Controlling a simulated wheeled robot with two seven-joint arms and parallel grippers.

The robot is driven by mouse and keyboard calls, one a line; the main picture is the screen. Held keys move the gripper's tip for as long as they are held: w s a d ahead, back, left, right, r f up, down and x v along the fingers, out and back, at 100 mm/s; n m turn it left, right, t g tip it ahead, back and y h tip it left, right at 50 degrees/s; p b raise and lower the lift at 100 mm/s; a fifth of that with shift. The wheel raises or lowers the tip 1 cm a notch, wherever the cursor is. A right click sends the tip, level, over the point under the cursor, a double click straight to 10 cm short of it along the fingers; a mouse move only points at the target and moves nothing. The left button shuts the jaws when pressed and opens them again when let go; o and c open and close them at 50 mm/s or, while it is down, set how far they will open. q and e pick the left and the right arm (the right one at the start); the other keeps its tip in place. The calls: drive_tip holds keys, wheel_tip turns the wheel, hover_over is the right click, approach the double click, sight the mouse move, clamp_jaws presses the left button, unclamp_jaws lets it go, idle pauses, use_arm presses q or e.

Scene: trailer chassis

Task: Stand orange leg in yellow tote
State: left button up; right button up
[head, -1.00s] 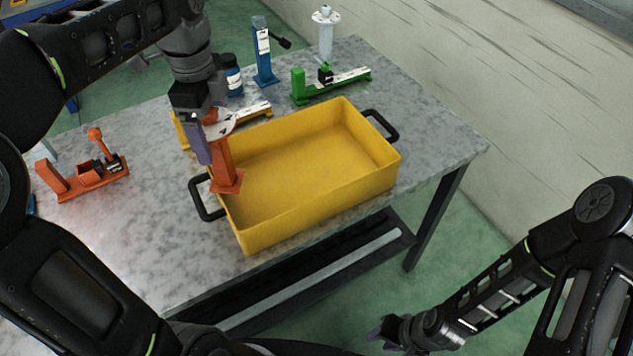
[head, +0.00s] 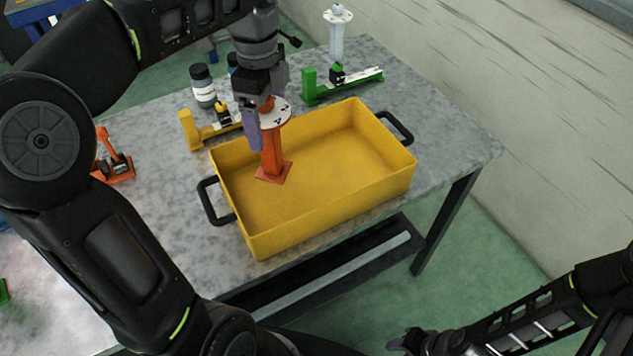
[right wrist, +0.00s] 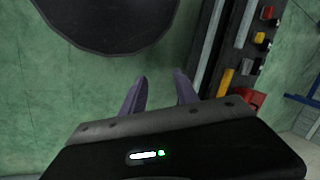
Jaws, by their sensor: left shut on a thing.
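The yellow tote (head: 330,215) stands on the table with a black handle at each end. The orange leg (head: 271,152) is upright, with a square orange foot and a white round plate near its top. My left gripper (head: 262,122) is shut on the orange leg near its top. The leg's foot shows over the left part of the tote's inside; I cannot tell whether it touches the floor. My right gripper (right wrist: 160,92) is open and empty, away from the table; only its tip shows at the bottom of the head view (head: 398,344).
An orange part (head: 115,165) lies left, partly hidden by my arm. The table's right end is clear.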

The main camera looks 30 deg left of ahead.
sight(270, 142)
drive_tip(key=o, duration=0.3)
use_arm(q)
drive_tip(key=shift+f+b, duration=0.35)
use_arm(e)
drive_tip(key=shift+o, duration=0.9)
drive_tip(key=shift+f, duration=0.35)
use_arm(q)
wheel_tip(270, 142, down, 3)
drive_tip(key=shift+r+b, duration=0.15)
drive_tip(key=shift+b, duration=0.8)
use_arm(e)
drive_tip(key=o, duration=0.3)
drive_tip(key=shift+w+f, duration=0.15)
drive_tip(key=shift+f, duration=0.7)
use_arm(q)
wheel_tip(270, 142, down, 2)
drive_tip(key=shift+f+p, duration=0.1)
drive_tip(key=shift+p, duration=0.35)
use_arm(e)
drive_tip(key=o, duration=0.3)
drive_tip(key=shift+r, duration=0.4)
use_arm(q)
drive_tip(key=shift+f, duration=0.3)
use_arm(e)
drive_tip(key=shift+o, duration=0.6)
